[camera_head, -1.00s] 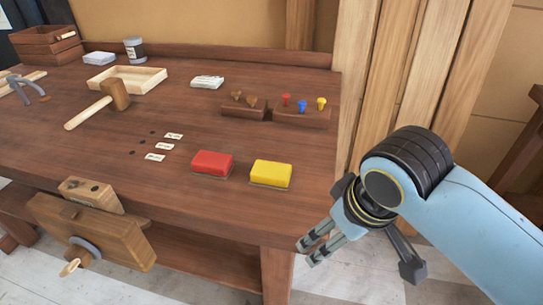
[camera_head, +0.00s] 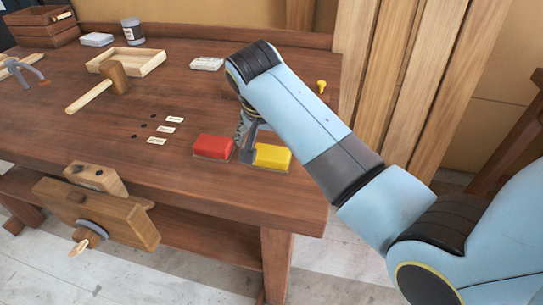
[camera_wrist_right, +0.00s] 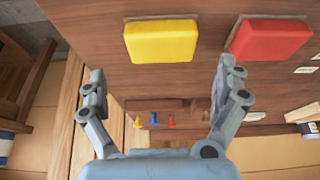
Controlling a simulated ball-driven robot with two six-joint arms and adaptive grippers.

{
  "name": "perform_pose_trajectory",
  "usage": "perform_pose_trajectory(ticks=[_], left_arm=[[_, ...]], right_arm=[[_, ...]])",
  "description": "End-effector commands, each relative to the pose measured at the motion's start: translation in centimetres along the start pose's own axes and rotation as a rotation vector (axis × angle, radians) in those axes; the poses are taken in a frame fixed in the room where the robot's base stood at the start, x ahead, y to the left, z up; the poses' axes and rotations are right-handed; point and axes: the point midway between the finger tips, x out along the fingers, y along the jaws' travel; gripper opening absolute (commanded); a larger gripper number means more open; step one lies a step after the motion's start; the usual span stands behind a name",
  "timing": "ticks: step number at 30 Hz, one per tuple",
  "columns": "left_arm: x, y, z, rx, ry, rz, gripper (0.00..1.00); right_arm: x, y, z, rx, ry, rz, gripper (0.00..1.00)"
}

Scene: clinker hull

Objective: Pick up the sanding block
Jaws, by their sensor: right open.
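Two sanding blocks lie side by side near the front edge of the workbench (camera_head: 190,140). One is red (camera_head: 213,146) and the other is yellow (camera_head: 272,156). My right gripper (camera_head: 247,148) points down at the gap between them in the head view and hides part of the yellow block. In the right wrist view, the right gripper (camera_wrist_right: 163,68) is open and empty. The yellow block (camera_wrist_right: 161,41) shows just beyond and between its fingertips, and the red block (camera_wrist_right: 271,40) is to the right. My left gripper is not in view.
White labels (camera_head: 166,129) lie beside small holes left of the blocks. A mallet (camera_head: 95,92), a wooden tray (camera_head: 127,64) and a grey can (camera_head: 132,31) stand farther back. Coloured pegs (camera_wrist_right: 154,119) show in the wrist view. A vise (camera_head: 95,210) hangs on the front edge.

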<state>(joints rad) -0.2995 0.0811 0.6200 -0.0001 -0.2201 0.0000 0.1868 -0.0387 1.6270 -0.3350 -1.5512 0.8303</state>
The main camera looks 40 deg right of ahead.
Motion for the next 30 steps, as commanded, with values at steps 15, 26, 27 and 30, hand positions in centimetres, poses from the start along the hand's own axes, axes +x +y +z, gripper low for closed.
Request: perform_pose_trajectory(ticks=[15, 26, 27, 30], left_arm=[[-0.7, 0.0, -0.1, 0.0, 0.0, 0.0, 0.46], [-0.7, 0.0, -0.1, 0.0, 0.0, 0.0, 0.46], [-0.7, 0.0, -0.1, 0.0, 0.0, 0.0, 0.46], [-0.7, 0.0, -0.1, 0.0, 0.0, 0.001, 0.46]], right_arm=[[6.2, -0.1, 0.4, -0.002, -0.001, 0.0, 1.0], [6.5, -0.1, 0.4, -0.001, 0.0, -0.002, 0.9], [6.5, -0.1, 0.4, -0.001, 0.0, -0.002, 0.84], [6.5, -0.1, 0.4, -0.001, 0.0, -0.002, 0.71]])
